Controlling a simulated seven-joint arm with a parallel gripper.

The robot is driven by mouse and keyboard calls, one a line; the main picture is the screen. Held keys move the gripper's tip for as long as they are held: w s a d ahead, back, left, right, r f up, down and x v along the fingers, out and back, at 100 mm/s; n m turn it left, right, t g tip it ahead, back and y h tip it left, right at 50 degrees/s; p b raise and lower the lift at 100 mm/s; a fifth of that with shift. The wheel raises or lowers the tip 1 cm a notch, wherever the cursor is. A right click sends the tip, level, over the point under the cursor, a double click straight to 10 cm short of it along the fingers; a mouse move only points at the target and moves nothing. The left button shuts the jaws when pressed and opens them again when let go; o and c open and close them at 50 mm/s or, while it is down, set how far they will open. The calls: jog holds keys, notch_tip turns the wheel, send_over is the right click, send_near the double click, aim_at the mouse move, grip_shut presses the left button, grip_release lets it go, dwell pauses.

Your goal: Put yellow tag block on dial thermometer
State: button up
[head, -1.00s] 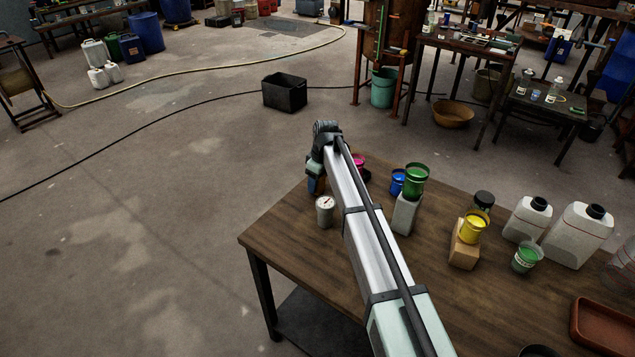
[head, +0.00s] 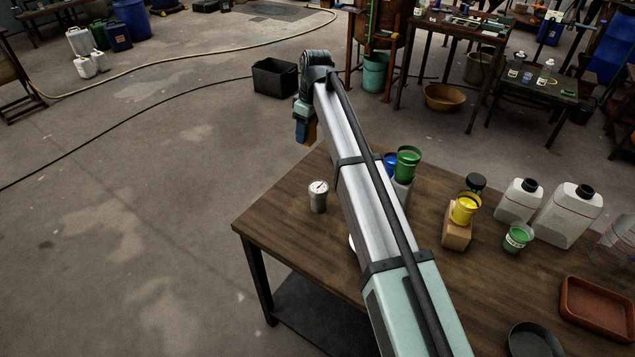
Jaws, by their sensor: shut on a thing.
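The dial thermometer (head: 318,198) stands upright near the table's left corner, a grey cylinder with a white dial face on top. My gripper (head: 304,138) points down past the table's far left edge, above and behind the thermometer and apart from it. It is shut on a small yellow-orange piece, which I take to be the yellow tag block (head: 311,132). Only a sliver of that block shows beside the blue part of the gripper; the rest is hidden.
My arm crosses the wooden table (head: 285,232) and hides part of it. To its right stand a green cup (head: 407,163) on a block, a blue cup (head: 390,160), a yellow cup (head: 465,209) on a wooden block and white jugs (head: 571,216). The table around the thermometer is clear.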

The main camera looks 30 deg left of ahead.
notch_tip(320, 180, up, 2)
jog(key=r+m, duration=0.1)
jog(key=m, duration=0.1)
send_over(317, 185)
jog(key=shift+s+d+f+m+t, duration=0.15)
jog(key=shift+f+m, duration=0.45)
jog(key=shift+f, duration=1.2)
jog(key=shift+w+f+m+t, duration=0.15)
jog(key=shift+f+m, duration=0.45)
jog(key=shift+f, duration=1.2)
jog(key=shift+s+d+f+m+t, duration=0.15)
jog(key=shift+f+m, duration=0.45)
jog(key=shift+f, duration=1.2)
jog(key=shift+f, duration=0.15)
jog(key=o, duration=1.1)
notch_tip(317, 185, up, 12)
jog(key=d, duration=0.1)
jog(key=shift+s+d, duration=0.3)
